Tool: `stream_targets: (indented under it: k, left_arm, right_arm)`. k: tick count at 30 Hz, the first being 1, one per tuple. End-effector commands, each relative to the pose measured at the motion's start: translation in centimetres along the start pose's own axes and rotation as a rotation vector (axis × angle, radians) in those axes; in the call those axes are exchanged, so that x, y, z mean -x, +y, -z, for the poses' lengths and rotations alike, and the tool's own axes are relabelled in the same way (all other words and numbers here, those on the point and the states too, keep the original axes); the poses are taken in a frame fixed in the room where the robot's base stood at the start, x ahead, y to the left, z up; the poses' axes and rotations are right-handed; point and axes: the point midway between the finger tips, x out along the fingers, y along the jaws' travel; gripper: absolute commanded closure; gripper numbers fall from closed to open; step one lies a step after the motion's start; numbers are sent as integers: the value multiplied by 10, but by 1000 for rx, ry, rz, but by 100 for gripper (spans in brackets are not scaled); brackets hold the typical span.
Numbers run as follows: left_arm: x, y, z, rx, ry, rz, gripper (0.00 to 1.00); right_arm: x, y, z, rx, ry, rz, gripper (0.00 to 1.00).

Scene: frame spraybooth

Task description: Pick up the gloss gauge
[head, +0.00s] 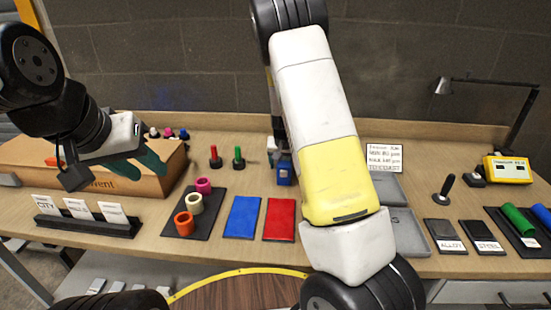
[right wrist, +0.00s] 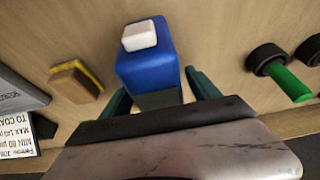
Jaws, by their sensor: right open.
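The blue block-shaped device with a white button on top, which looks like the gloss gauge, stands upright on the bench (head: 285,175). In the right wrist view the gauge (right wrist: 148,55) sits between the green fingers of my right gripper (right wrist: 163,92). The fingers are open on either side of it, and a gap shows on the right. I cannot tell whether the left finger touches it. In the head view my right arm hides most of that gripper. My left gripper (head: 148,160) hangs over the cardboard box, its finger opening unclear.
A cardboard box (head: 165,185) stands at left. Red (head: 215,157) and green (head: 239,158) upright tools stand left of the gauge. Blue (head: 242,217) and red (head: 280,219) panels lie in front. Grey trays (head: 417,238) and a sign (head: 384,158) are at right. A yellow-edged block (right wrist: 77,80) lies near the gauge.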

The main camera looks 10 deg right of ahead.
Motion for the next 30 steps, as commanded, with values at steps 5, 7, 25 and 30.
stream_targets:
  k: [5,7,25,30]
  left_arm:
    - [0,0,0,0,0,0,64]
    - [0,0,0,0,0,0,64]
    - [0,0,0,0,0,0,64]
    - [0,0,0,0,0,0,64]
  right_arm:
    - [-2,0,-1,0,0,0,29]
    - [-3,0,-1,-1,0,0,29]
    - [-4,0,-2,0,0,0,86]
    - [-4,0,-1,0,1,0,100]
